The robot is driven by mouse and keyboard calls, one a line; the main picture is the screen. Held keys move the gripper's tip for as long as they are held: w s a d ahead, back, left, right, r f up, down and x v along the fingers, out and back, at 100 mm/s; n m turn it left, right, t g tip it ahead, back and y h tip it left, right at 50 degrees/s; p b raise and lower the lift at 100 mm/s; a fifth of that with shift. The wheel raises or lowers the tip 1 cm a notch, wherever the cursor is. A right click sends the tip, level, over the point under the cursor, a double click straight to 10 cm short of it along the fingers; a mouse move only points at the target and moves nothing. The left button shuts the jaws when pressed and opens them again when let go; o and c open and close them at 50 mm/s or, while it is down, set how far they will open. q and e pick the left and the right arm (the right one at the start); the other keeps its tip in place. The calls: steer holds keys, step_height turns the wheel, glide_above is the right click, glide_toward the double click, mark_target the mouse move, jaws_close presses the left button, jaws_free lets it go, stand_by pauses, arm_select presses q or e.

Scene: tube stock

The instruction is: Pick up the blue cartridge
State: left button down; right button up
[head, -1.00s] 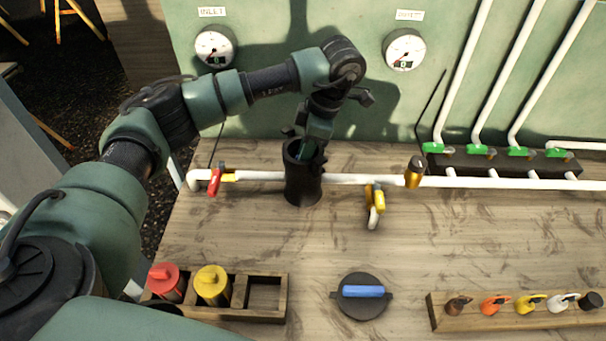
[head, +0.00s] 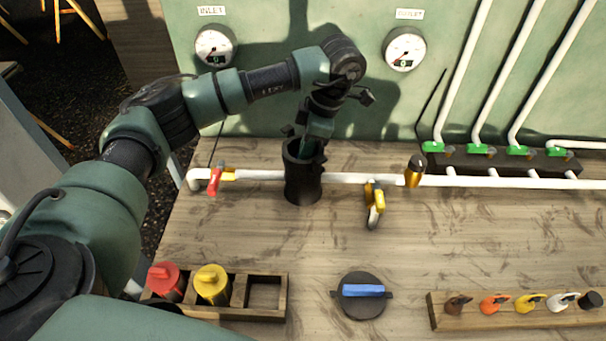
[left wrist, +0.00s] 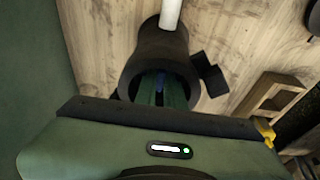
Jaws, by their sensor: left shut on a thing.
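The cartridge's lower part is hidden. My right gripper is not in view.
A wooden rack (head: 262,311) holds a red cartridge (head: 165,281) and a yellow cartridge (head: 212,285); its right slot is empty. A black lid with a blue handle (head: 362,291) lies on the bench.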

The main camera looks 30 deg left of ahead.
arm_select(q)
steer(key=shift+r, duration=0.1)
stand_by(0.8)
steer(key=shift+r, duration=0.6)
step_height(320, 180, up, 19)
steer(key=shift+f+p, duration=0.15)
steer(key=shift+p, duration=0.3)
